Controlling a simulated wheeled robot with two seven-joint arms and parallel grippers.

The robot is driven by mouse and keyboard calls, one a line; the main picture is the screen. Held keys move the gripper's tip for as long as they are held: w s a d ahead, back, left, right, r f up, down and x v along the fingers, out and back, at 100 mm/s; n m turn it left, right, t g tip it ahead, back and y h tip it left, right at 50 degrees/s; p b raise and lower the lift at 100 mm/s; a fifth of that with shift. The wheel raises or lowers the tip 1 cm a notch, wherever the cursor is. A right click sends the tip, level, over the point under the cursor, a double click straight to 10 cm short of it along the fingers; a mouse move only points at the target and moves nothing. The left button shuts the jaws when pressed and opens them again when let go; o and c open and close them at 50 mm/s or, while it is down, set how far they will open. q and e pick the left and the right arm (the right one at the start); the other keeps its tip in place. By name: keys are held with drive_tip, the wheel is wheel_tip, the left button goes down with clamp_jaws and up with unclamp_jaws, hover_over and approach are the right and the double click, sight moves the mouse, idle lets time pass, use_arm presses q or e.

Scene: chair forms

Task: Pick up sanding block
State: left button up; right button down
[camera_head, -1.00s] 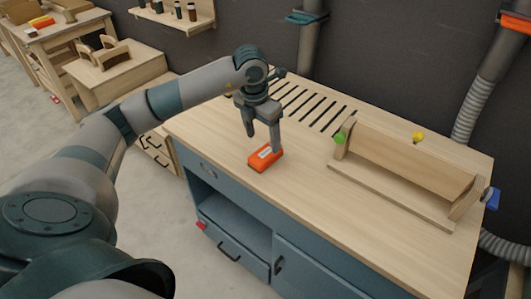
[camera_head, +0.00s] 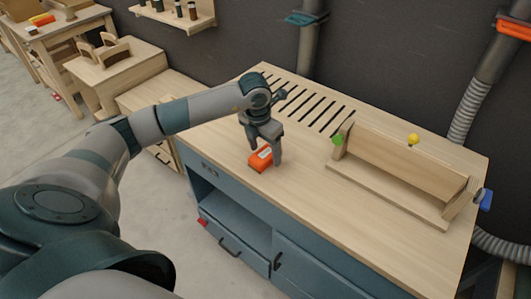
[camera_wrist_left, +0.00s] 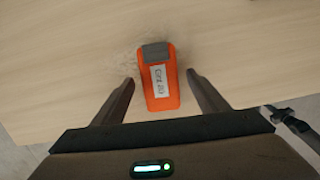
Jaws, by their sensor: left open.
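The orange sanding block (camera_head: 260,159) lies on the wooden top of the workbench (camera_head: 310,185), near its front left edge. In the left wrist view the block (camera_wrist_left: 160,78) shows a grey end and a white label with dark print. My left gripper (camera_head: 262,158) points down over the block and is open. In the wrist view its two fingers (camera_wrist_left: 160,85) stand on either side of the block, with a gap to it on both sides. I cannot tell how far the fingertips are above the bench top. My right gripper is not in view.
A wooden form (camera_head: 400,173) with a green knob (camera_head: 337,139) and a yellow knob (camera_head: 413,139) stands on the right of the bench. Dark slots (camera_head: 308,108) cut the bench top behind my gripper. Ducts (camera_head: 474,100) stand at the wall. The front middle of the bench is clear.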

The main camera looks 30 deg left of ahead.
use_arm(q)
drive_tip(key=shift+f, duration=0.35)
drive_tip(key=shift+c, duration=0.7)
drive_tip(key=c, duration=1)
drive_tip(key=shift+c, duration=0.2)
drive_tip(key=shift+r, duration=0.2)
